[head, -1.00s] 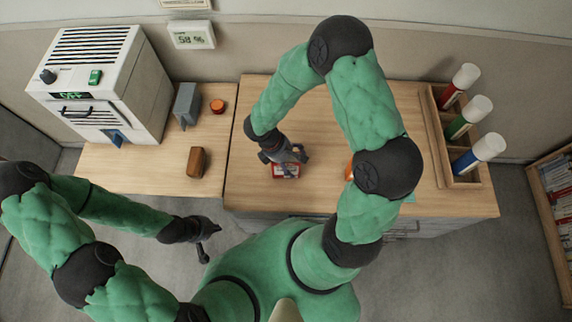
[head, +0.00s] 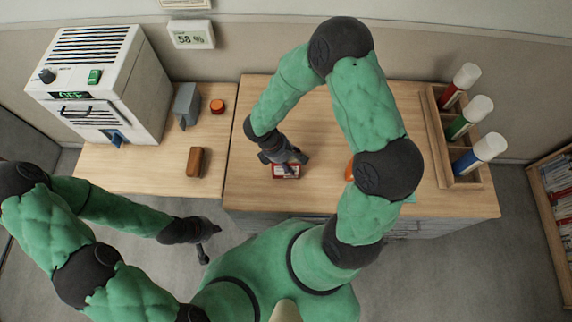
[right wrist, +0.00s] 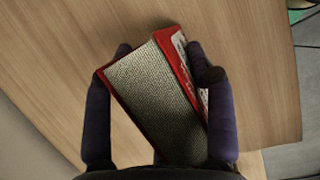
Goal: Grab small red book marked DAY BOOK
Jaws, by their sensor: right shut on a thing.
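In the right wrist view the red book (right wrist: 160,90) shows red covers and a grey-white page block, tilted between the two fingers. My right gripper (right wrist: 164,62) is shut on it, one dark finger on each side. The lettering on the cover is too small to read. My left gripper (head: 209,241) hangs off the front of the desk, away from the book; its jaw state is unclear.
A white machine (head: 95,85) with an OFF display stands at the back left. A brown block (head: 196,162), grey bookend-like piece (head: 187,104) and orange-red disc (head: 217,107) are nearby. A wooden rack (head: 458,178) with several capped tubes is at right. An orange thing is partly hidden by my right arm.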

